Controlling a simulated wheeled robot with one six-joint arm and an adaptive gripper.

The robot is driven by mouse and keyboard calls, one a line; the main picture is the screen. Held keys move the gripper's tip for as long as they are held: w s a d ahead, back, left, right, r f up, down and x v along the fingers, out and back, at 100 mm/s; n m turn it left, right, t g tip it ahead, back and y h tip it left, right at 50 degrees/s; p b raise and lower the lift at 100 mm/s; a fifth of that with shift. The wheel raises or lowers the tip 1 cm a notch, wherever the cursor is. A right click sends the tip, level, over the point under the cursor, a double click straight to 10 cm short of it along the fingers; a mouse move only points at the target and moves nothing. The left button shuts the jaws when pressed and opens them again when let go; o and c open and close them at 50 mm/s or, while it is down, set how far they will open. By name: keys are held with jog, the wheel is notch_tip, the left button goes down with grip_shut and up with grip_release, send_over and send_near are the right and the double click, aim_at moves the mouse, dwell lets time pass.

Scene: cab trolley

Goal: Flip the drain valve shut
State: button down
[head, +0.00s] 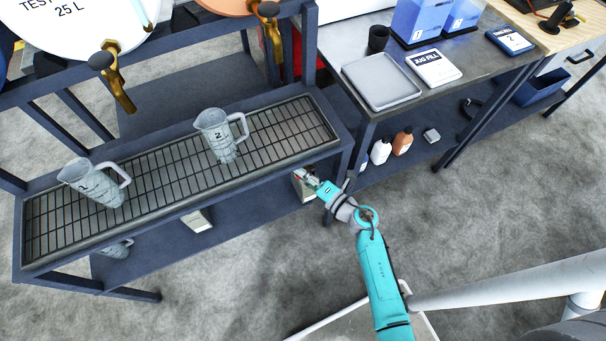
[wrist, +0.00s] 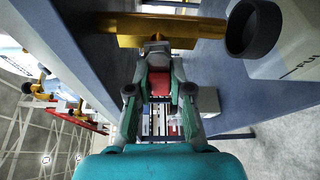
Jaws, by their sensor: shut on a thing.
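The drain valve (wrist: 140,24) shows in the wrist view as a brass pipe running across the top, ending at the right in a dark round mouth (wrist: 256,28). A red part (wrist: 188,88), which looks like its handle, shows between my fingers. My gripper (wrist: 158,68) is shut on this handle, just below the brass pipe. In the head view my gripper (head: 308,178) is at the right end of the trolley (head: 335,133), below the grated tray (head: 285,122). The valve is small and mostly hidden there, so its exact turn cannot be told.
Two clear jugs, 1 (head: 95,182) and 2 (head: 220,135), stand on the grate. Brass taps (head: 115,75) hang from drums above. A metal bench (head: 355,95) with a grey tray stands to the right. Grey floor is clear in front.

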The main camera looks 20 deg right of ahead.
jog(key=shift+r+m, duration=0.25)
jog(key=shift+m, duration=0.45)
jog(key=c, duration=1)
grip_release()
jog(key=shift+c, duration=0.2)
jog(key=v, duration=1.2)
jog(key=shift+f, duration=0.3)
